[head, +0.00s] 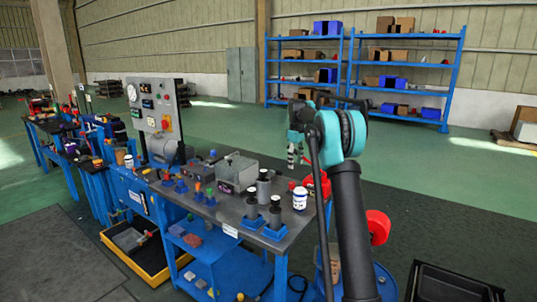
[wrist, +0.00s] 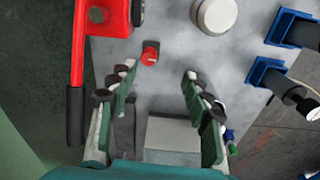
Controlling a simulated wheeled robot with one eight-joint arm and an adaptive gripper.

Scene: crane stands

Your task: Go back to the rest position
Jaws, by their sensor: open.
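My gripper (head: 295,150) hangs above the far right end of the workbench (head: 232,212) in the head view, fingers pointing down. In the wrist view my gripper (wrist: 157,78) has its two green and grey fingers spread wide apart, with nothing held between them. Below the fingers lie the grey bench top, a small red knob (wrist: 150,56) and a pale grey box (wrist: 172,135). My arm partly hides the right end of the bench in the head view.
A white bottle (head: 300,200) and black cylinders on blue bases (head: 276,227) stand near the bench's right end. A grey box (head: 237,173) and a control panel (head: 158,110) stand further left. A red tool (wrist: 103,18) lies left in the wrist view. Green floor behind is open.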

